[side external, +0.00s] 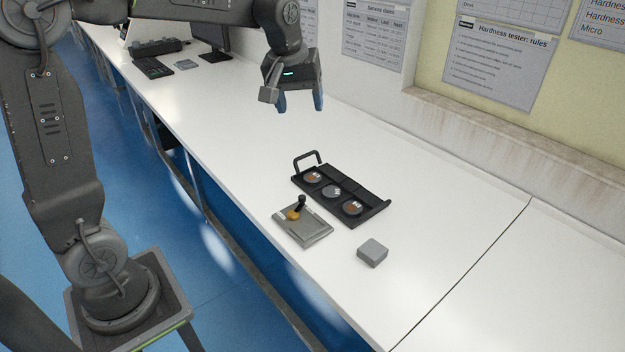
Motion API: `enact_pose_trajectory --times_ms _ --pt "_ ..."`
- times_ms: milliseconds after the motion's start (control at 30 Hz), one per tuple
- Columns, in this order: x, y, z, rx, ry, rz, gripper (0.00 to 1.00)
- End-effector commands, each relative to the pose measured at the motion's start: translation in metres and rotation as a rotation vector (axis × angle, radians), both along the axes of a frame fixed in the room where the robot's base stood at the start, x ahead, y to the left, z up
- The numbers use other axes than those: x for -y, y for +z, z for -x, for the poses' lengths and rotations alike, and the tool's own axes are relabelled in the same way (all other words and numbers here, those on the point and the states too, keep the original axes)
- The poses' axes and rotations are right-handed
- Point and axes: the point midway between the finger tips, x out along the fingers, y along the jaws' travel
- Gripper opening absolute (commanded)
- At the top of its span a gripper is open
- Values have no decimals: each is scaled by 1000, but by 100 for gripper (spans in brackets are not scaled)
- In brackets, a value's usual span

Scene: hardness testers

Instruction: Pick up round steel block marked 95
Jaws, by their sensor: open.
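Several round discs lie in compartments of a black tray (375,216) with a handle, on the white bench. One disc with a brown mark (313,177) is at the handle end. A greyer disc (331,191) is in the middle. Another disc with a brown mark (352,208) is nearer the front. Their markings are too small to read, so I cannot tell which one is marked 95. My gripper (303,105) is open and empty, high above the bench behind the tray, its blue fingers pointing down.
A grey plate (316,231) with a black-knobbed lever and an orange part sits left of the tray. A grey block (372,252) lies in front. A monitor (209,30) and keyboard (155,68) stand at the far end. The wall runs along the right; the bench between is clear.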

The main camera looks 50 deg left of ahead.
Motion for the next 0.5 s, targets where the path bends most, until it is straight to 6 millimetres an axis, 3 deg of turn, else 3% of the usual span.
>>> enact_pose_trajectory --times_ms 33,200,400,500 --pt "-13 -12 -21 -26 65 16 66" --pt "-52 -51 -77 -87 286 65 66" --pt "-101 -117 -126 -154 544 111 66" --pt "-122 -150 -141 -184 655 127 66"
